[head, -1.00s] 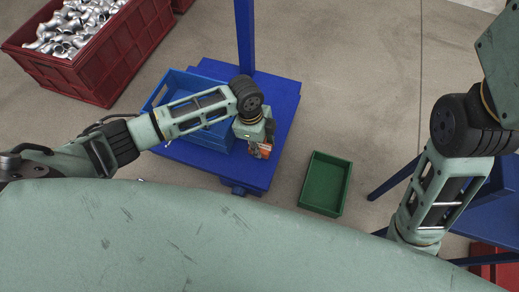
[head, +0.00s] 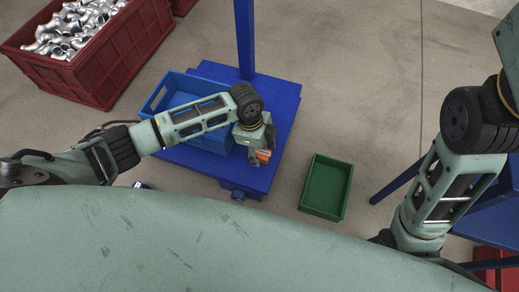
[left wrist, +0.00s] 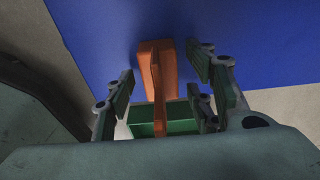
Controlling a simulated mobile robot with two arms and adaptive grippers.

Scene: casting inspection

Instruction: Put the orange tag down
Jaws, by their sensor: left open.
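The orange tag (head: 263,155) is at the front right part of the blue table, under my left gripper (head: 258,158). In the left wrist view the tag (left wrist: 155,62) shows a flat block with a thin upright fin. My left gripper (left wrist: 163,78) is open, with fingers on both sides of the tag and visible gaps between them and it. The tag appears to rest on the blue tabletop (left wrist: 100,35), though its underside is hidden. My right arm shows at the right of the head view, but its gripper is not visible.
A blue crate (head: 158,98) stands on the blue table (head: 285,100), behind my left forearm. A green tray (head: 326,187) lies right of the table. A red crate (head: 100,75) with metal castings is at the upper left. Another blue table (head: 490,215) is at the right.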

